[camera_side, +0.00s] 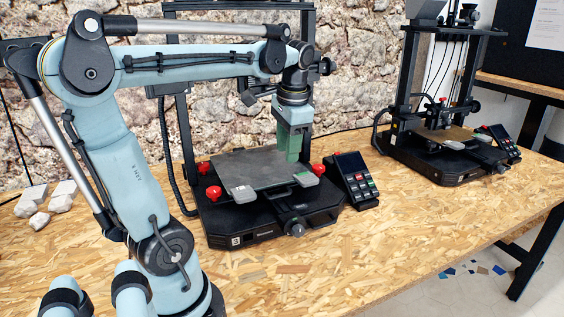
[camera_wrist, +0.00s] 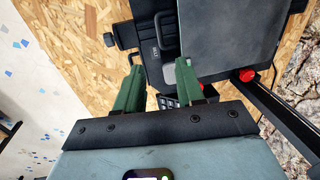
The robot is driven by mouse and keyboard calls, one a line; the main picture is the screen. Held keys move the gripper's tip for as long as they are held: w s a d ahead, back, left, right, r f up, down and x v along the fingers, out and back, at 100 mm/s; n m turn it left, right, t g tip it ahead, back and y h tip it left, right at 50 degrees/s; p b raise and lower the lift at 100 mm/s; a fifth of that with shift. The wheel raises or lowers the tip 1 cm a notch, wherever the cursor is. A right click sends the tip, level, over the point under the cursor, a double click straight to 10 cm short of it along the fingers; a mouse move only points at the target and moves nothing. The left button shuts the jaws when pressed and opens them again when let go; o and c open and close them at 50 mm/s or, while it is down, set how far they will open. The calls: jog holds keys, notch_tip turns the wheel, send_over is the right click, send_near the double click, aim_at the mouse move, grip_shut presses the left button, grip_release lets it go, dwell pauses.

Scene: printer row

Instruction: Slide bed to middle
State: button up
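The printer bed (camera_side: 250,168) is a dark grey plate on the nearer black printer, with red knobs at its corners and two light grey tabs on its front edge. My gripper (camera_side: 292,160) points down at the right part of the bed, close to the right tab (camera_side: 306,179). In the wrist view the two green fingers of my gripper (camera_wrist: 160,70) stand apart with nothing clear between them. One finger overlaps a light grey tab (camera_wrist: 181,69) beside the bed (camera_wrist: 228,35). I cannot tell whether it touches the tab or bed.
A control panel (camera_side: 354,177) stands right of the nearer printer. The printer's frame upright (camera_side: 186,140) rises behind the bed. A second printer (camera_side: 440,150) stands farther right. White blocks (camera_side: 38,205) lie at the left. The chipboard table (camera_side: 390,240) is clear in front.

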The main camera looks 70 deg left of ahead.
jog(key=shift+r, duration=0.15)
jog(key=d+r, duration=0.3)
jog(key=r, duration=0.2)
jog(key=shift+r, duration=0.4)
dwell(0.5)
jog(key=d+f+t+h, duration=0.2)
jog(key=d+f+t, duration=0.5)
jog(key=d+f, duration=0.6)
jog(key=shift+w+f, duration=0.3)
